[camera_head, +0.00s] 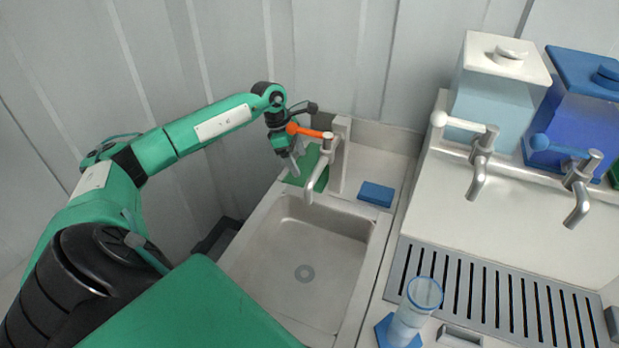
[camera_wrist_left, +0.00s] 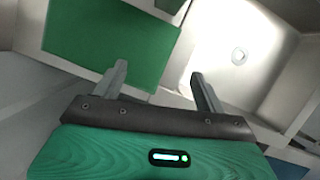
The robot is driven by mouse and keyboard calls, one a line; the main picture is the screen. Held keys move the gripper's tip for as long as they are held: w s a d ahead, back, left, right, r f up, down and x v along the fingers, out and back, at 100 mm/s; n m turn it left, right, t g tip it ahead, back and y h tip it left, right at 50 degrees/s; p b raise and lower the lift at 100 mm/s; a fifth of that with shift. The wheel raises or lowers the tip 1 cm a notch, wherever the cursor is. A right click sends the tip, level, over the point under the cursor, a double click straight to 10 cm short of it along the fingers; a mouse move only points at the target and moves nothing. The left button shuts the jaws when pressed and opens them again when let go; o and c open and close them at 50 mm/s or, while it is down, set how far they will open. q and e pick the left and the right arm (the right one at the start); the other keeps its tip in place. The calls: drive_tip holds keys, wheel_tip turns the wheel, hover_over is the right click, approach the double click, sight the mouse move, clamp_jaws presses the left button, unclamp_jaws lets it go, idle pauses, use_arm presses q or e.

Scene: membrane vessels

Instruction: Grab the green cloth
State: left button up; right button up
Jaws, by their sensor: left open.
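The green cloth (camera_head: 308,163) lies flat on the sink's back left ledge, behind the basin. My left gripper (camera_head: 294,168) is over the cloth's left part and partly hides it, beside the faucet. In the left wrist view the cloth (camera_wrist_left: 112,40) is a flat green rectangle ahead of the fingers, toward the upper left. The left gripper (camera_wrist_left: 160,88) is open there, with nothing between its fingers. The left fingertip overlaps the cloth in the picture; I cannot tell whether it touches. My right gripper is not in view.
A faucet (camera_head: 319,170) with an orange handle (camera_head: 304,131) stands close to the gripper. The sink basin (camera_head: 300,262) is empty. A blue sponge (camera_head: 376,194) lies on the ledge to the right. Dispensers with taps (camera_head: 495,90) and a glass (camera_head: 415,312) stand further right.

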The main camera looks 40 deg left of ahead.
use_arm(q)
drive_tip(key=b+x, duration=0.2)
drive_tip(key=x, duration=0.3)
drive_tip(key=shift+f, duration=0.3)
drive_tip(key=shift+b+x, duration=0.55)
drive_tip(key=shift+x, duration=0.4)
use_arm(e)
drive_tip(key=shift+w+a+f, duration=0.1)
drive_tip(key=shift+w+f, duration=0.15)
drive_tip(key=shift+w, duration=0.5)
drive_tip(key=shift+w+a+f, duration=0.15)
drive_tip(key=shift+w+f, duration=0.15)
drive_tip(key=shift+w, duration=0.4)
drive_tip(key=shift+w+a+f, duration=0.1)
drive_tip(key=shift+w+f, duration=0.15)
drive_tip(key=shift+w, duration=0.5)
use_arm(q)
drive_tip(key=shift+d, duration=0.1)
drive_tip(key=shift+c, duration=0.2)
clamp_jaws()
